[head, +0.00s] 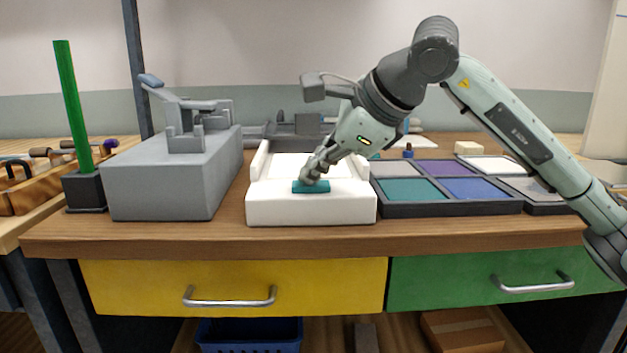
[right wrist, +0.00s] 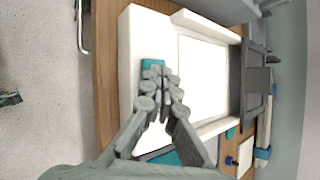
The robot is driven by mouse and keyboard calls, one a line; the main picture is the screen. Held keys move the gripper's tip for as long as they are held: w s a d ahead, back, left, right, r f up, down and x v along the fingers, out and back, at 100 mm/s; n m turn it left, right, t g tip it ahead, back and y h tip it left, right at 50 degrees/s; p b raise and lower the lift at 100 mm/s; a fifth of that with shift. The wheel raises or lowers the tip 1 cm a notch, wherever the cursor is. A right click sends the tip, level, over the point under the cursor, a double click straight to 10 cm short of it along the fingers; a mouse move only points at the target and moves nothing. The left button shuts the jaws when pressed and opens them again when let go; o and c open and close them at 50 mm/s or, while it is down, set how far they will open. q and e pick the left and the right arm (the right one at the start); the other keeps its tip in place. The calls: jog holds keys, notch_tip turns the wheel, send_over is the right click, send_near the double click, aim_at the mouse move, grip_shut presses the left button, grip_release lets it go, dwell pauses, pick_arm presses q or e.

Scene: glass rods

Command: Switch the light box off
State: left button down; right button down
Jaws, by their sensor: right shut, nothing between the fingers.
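The white light box (head: 312,212) stands near the front edge of the bench, in the middle. Its top panel looks bright white in the right wrist view (right wrist: 203,78). A teal rocker switch (head: 311,187) sits on its front ledge; it also shows in the right wrist view (right wrist: 153,65). My right gripper (head: 309,178) is shut and empty, with its fingertips at the switch, seeming to touch it or hover just above. The fingers hide part of the switch in the right wrist view (right wrist: 160,76). My left gripper is not in view.
A grey block with a clamp-like fixture (head: 160,180) stands left of the light box. A green rod (head: 72,110) rises from a dark holder. A tray of coloured glass panes (head: 448,209) lies close on the right. Yellow (head: 235,280) and green drawers (head: 450,278) are shut below.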

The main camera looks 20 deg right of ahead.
aim_at(313, 186)
dwell(0.6)
jog(key=shift+f+b, duration=0.5)
jog(key=shift+r, duration=0.25)
dwell(0.3)
jog(key=shift+r, duration=0.2)
notch_tip(313, 186, up, 6)
jog(key=p, duration=0.4)
jog(key=shift+f, duration=0.1)
dwell(0.9)
